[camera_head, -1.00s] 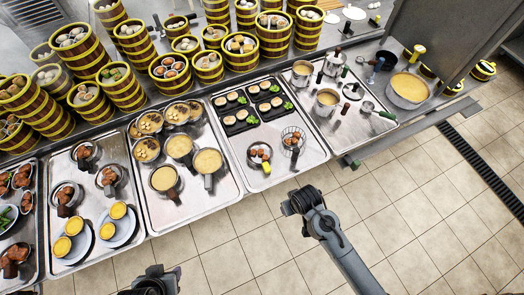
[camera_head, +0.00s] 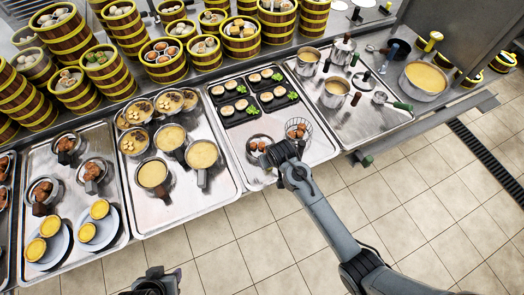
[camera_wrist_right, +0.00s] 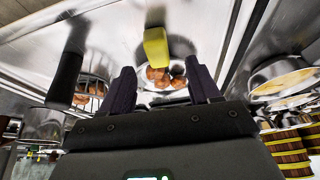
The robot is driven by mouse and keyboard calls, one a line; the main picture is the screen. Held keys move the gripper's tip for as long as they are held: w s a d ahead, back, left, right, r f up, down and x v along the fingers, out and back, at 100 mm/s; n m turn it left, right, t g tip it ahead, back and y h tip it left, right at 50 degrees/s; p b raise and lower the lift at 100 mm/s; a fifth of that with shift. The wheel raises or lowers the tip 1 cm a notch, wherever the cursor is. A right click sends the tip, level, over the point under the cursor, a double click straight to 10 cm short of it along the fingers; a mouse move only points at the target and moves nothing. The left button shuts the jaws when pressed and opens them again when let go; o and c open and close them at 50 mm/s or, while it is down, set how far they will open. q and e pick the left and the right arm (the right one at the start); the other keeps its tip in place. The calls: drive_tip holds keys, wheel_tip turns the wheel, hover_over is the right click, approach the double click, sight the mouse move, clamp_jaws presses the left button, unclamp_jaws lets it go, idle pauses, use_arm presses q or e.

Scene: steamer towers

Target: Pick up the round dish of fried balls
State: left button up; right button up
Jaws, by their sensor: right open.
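The round dish of fried balls (camera_head: 257,142) is white and sits near the front edge of a metal tray, partly hidden by my right gripper. My right gripper (camera_head: 281,152) is open over the tray's front edge, close to the dish. In the right wrist view the dish (camera_wrist_right: 165,83) lies between and beyond the two dark, spread fingers of this gripper (camera_wrist_right: 162,85). A yellow-green handle (camera_wrist_right: 156,46) shows at the dish. I cannot tell whether the fingers touch the dish. My left gripper (camera_head: 155,283) is at the bottom edge of the head view, away from the trays.
A wire basket of fried balls (camera_head: 298,128) is right beside the dish, with a black handle (camera_wrist_right: 66,68). Black trays of small food (camera_head: 252,98) lie behind. Pans of soup (camera_head: 202,155) stand on the left tray. The floor in front is clear.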

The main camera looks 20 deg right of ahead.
sight(263, 151)
drive_tip(key=shift+b+x, duration=0.4)
drive_tip(key=shift+x, duration=2.3)
drive_tip(key=shift+d, duration=0.1)
drive_tip(key=shift+c, duration=0.2)
clamp_jaws()
